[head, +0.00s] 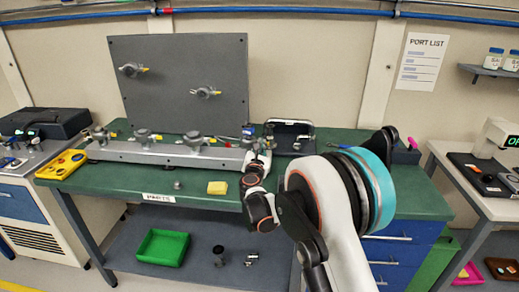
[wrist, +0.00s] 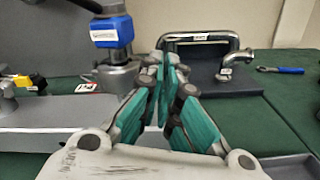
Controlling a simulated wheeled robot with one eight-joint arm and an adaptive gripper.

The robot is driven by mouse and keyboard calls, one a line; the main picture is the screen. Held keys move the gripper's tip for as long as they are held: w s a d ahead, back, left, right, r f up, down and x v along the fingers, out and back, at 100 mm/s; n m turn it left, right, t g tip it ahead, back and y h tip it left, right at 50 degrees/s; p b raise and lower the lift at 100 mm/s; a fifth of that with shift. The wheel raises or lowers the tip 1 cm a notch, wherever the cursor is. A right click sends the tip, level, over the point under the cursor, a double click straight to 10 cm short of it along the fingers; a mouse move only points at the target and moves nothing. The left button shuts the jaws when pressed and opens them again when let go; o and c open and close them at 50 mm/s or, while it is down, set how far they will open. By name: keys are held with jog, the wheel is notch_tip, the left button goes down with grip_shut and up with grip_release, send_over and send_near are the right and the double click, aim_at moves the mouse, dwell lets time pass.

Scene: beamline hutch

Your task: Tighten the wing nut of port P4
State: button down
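A grey rail (head: 170,154) with several clamped ports along it lies on the green bench. The port labels are too small to read, so I cannot tell which is P4. My gripper (head: 264,148) is at the rail's right end. In the wrist view my gripper (wrist: 170,68) has its teal fingers together, with nothing visible between them. A grey port with a blue block (wrist: 111,31) stands left of the fingertips.
A pipe handle on a dark plate (head: 290,137) stands behind my gripper; it also shows in the wrist view (wrist: 205,40). A blue-handled tool (wrist: 280,70) lies to its right. A yellow tray (head: 61,164) and a yellow block (head: 217,188) are on the bench. The front left bench is mostly clear.

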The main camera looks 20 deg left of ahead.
jog(key=m+b, duration=0.1)
jog(key=m, duration=0.6)
jog(key=f+m+b, duration=0.1)
jog(key=m, duration=0.6)
jog(key=f+m+b, duration=0.1)
jog(key=m, duration=0.6)
jog(key=shift+d, duration=0.35)
jog(key=shift+m, duration=0.4)
jog(key=c, duration=2.1)
grip_release()
jog(key=shift+r, duration=0.1)
jog(key=v, duration=1.2)
